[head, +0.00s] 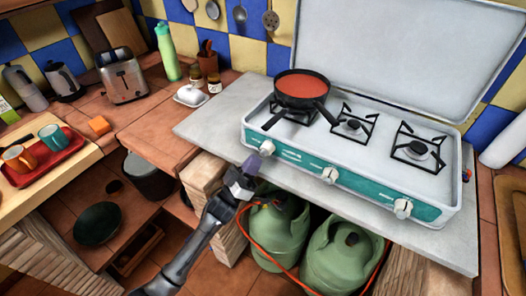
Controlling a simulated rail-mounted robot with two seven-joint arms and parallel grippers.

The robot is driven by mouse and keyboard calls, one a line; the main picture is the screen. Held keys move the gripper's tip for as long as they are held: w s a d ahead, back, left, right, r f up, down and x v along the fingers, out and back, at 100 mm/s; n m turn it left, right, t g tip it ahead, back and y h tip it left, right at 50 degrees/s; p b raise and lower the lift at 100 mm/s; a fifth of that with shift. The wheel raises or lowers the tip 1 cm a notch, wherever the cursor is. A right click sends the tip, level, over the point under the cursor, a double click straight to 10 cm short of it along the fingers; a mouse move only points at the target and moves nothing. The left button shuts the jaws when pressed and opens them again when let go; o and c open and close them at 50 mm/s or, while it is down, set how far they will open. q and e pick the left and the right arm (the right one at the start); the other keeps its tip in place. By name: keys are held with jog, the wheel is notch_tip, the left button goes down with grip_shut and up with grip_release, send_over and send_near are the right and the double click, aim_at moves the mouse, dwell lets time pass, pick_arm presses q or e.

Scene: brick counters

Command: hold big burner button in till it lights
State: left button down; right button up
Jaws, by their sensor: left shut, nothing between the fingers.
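A camping stove (350,186) with a teal front panel and raised white lid stands on a grey slab. Three pale knobs sit along its front: the left knob (267,148), the middle knob (329,175) and the right knob (402,208). No separate button marked for the big burner can be made out. A dark pan (302,88) of red sauce covers most of the left burner; I see no flame. The middle burner (353,126) and right burner (417,150) are bare. My left gripper (252,164) is shut and empty, just below and left of the left knob; contact is unclear. My right gripper is out of view.
Two green gas bottles (280,232) with an orange hose stand under the slab (225,125). A toaster (122,77), green bottle (167,52) and white butter dish (190,95) stand on the left counter. A red tray (62,159) with two mugs lies far left. The slab's left part is clear.

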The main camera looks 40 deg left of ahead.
pick_arm(q)
jog(key=s, duration=0.2)
jog(key=s+p, duration=0.1)
jog(key=shift+s+d+r, duration=0.15)
jog(key=shift+s, duration=0.2)
jog(key=shift+s+p, duration=0.1)
jog(key=shift+p, duration=0.2)
